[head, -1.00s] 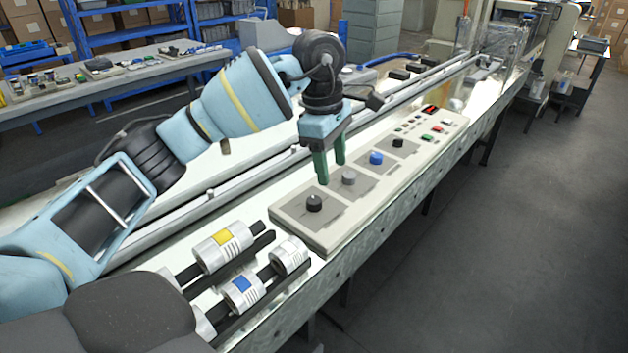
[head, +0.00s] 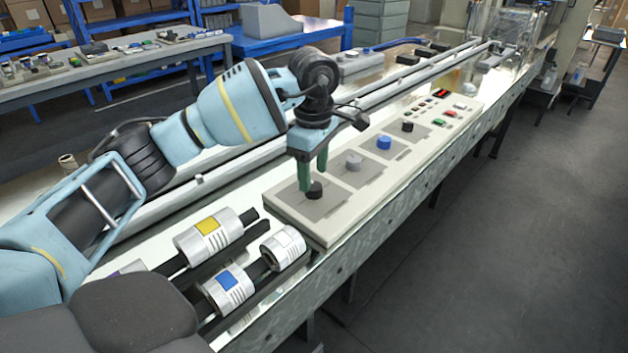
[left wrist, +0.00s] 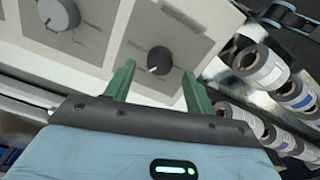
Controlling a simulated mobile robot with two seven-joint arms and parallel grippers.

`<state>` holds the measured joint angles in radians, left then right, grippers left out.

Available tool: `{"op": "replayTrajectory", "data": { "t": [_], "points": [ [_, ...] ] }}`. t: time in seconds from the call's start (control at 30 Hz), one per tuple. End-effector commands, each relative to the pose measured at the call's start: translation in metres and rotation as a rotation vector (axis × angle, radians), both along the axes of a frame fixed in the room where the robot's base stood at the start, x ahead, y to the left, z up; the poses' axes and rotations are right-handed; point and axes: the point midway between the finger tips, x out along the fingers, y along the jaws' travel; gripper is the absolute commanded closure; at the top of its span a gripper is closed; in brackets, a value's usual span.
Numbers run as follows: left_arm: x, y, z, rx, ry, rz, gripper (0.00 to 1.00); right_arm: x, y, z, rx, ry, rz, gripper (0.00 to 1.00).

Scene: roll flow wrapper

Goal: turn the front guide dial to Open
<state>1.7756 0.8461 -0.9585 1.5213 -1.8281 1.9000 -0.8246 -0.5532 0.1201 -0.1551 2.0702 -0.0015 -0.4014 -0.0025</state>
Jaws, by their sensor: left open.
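A cream control panel (head: 325,230) on the machine carries several dials on grey plates. The nearest is a black dial (head: 315,190); beyond it are a grey dial (head: 354,161), a blue dial (head: 384,143) and another black dial (head: 407,126). I cannot read which label names the front guide. My left gripper (head: 312,181), with green fingers, is open and empty, pointing down over the nearest black dial. In the left wrist view this black dial (left wrist: 159,60) with a white pointer mark lies between the fingertips; contact cannot be told. My right gripper is out of view.
Film rolls with yellow (head: 210,234), blue (head: 226,288) and white (head: 284,248) labels lie on dark bars in front of the panel. Small coloured buttons (head: 450,114) sit at its far end. Long rails (head: 250,162) run behind the panel.

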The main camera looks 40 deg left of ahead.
Motion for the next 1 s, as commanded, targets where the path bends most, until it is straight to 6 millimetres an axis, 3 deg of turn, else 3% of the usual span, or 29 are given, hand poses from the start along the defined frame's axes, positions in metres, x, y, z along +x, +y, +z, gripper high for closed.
{"op": "replayTrajectory", "data": {
  "t": [0.2,0.57,0.9,1.0],
  "points": [
    [0.0,0.0,-0.023,0.0,-0.001,0.0,0.45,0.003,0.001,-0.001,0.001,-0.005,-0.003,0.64],
    [0.0,0.0,-0.028,-0.001,-0.002,-0.001,0.45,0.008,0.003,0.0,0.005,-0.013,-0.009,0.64],
    [0.0,0.0,-0.028,-0.001,-0.001,-0.001,0.88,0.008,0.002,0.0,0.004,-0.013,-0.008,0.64],
    [0.0,0.0,-0.028,-0.001,-0.001,0.0,0.9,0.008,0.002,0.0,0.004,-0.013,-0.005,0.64]
  ]
}}
